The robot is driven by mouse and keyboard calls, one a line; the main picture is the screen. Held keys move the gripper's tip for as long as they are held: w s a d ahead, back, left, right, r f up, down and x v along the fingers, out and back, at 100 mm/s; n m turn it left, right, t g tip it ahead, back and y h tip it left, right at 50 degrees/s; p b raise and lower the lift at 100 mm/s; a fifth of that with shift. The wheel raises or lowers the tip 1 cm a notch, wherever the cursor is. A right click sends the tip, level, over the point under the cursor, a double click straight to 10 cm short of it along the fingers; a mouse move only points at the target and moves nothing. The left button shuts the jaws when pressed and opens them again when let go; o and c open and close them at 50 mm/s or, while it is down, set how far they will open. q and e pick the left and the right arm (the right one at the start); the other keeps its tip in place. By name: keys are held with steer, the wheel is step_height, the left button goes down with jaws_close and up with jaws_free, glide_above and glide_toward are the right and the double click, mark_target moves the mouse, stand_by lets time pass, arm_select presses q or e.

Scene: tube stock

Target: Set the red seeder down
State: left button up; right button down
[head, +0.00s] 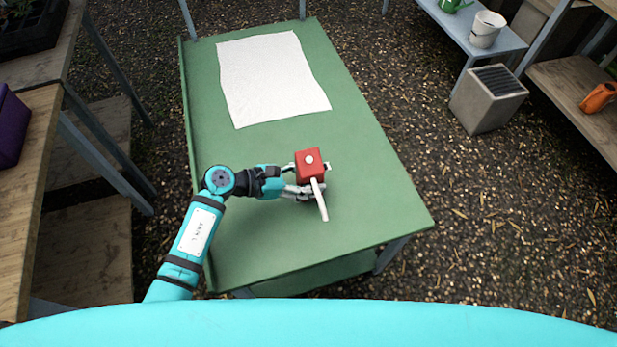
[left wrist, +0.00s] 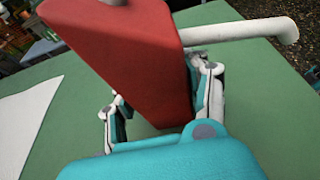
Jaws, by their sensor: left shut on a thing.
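The red seeder (head: 311,165) is a red box-like body with a pale knob on top and a white spout pointing toward the front of the green table (head: 370,190). My left gripper (head: 308,180) is shut on its body from the left. In the left wrist view the seeder (left wrist: 125,50) fills the upper middle, between the fingers of my left gripper (left wrist: 160,110), with the white spout at upper right. The seeder is over the table's front half; I cannot tell whether its underside touches the tabletop. My right gripper is not in view.
A white sheet (head: 270,78) lies on the far half of the table. The tabletop right of the seeder and in front of it is clear. Wooden shelving (head: 35,170) stands at left. At right are a grey bin (head: 487,100) and a bench with a white bucket (head: 487,29).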

arm_select(q)
steer(key=o, duration=1.4)
steer(key=shift+o, duration=0.2)
steer(key=shift+a+r, duration=0.15)
steer(key=v, duration=1.1)
steer(key=shift+s+a+r+b, duration=0.2)
steer(key=shift+a+b, duration=0.1)
steer(key=shift+b, duration=0.1)
